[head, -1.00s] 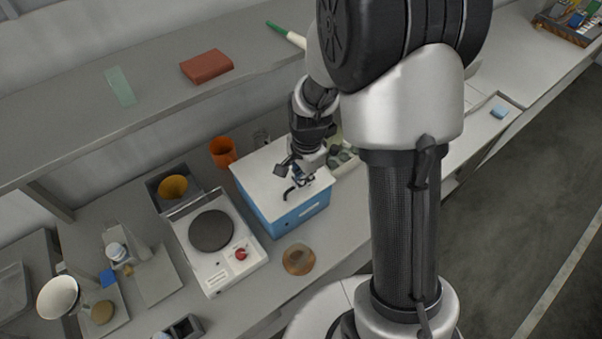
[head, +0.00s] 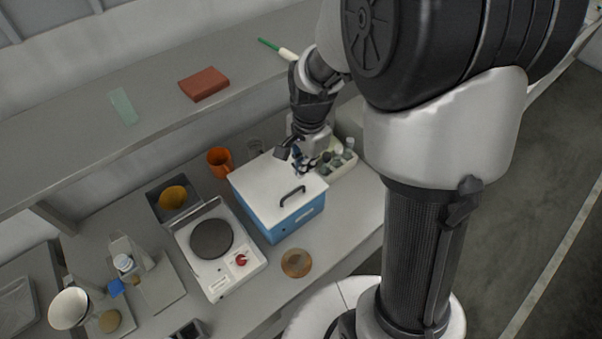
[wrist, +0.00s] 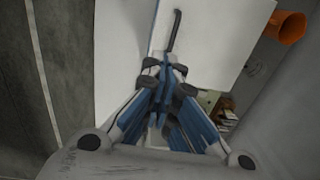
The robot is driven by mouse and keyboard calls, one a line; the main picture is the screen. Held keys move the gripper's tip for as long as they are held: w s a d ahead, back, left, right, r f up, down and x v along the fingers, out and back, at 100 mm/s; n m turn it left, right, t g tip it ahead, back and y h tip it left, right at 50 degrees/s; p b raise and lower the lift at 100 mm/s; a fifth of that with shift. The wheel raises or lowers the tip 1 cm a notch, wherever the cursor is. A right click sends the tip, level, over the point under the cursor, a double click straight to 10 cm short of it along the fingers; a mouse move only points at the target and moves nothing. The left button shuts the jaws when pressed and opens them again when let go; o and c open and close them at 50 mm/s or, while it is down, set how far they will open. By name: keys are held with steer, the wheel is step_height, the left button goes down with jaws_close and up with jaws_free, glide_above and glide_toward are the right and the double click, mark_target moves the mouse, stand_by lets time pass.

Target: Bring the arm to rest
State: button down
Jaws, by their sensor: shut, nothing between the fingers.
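My gripper (head: 304,167) is over the back right part of the white lid of a blue box (head: 275,222). In the wrist view, my gripper (wrist: 166,70) has its blue fingers together with nothing between them. The black handle (head: 292,196) of the lid is free of the fingers, just in front of them in the head view. The handle also shows beyond the fingertips in the wrist view (wrist: 175,30). My arm is bent down from the upper right. I cannot tell how high the fingers are above the lid.
A hotplate (head: 243,281) stands left of the box. An orange mug (head: 220,162) is behind it, and a tray of bottles (head: 343,170) is close right of my gripper. The shelf above holds a red-brown book (head: 204,84). A round brown dish (head: 297,263) lies in front.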

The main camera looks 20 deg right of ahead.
steer(key=shift+s+r, duration=0.25)
steer(key=shift+r, duration=0.95)
steer(key=s+a+n+t+b, duration=0.1)
steer(key=s+n+t+b, duration=0.1)
steer(key=s+n+b, duration=0.4)
steer(key=s+a+r+n+t+b, duration=0.1)
steer(key=s+n+b, duration=0.5)
steer(key=s, duration=0.6)
steer(key=shift+s+a+r+n+t, duration=0.25)
steer(key=shift+s+a+n+t, duration=0.15)
steer(key=shift+a+n, duration=0.6)
steer(key=shift+d, duration=0.2)
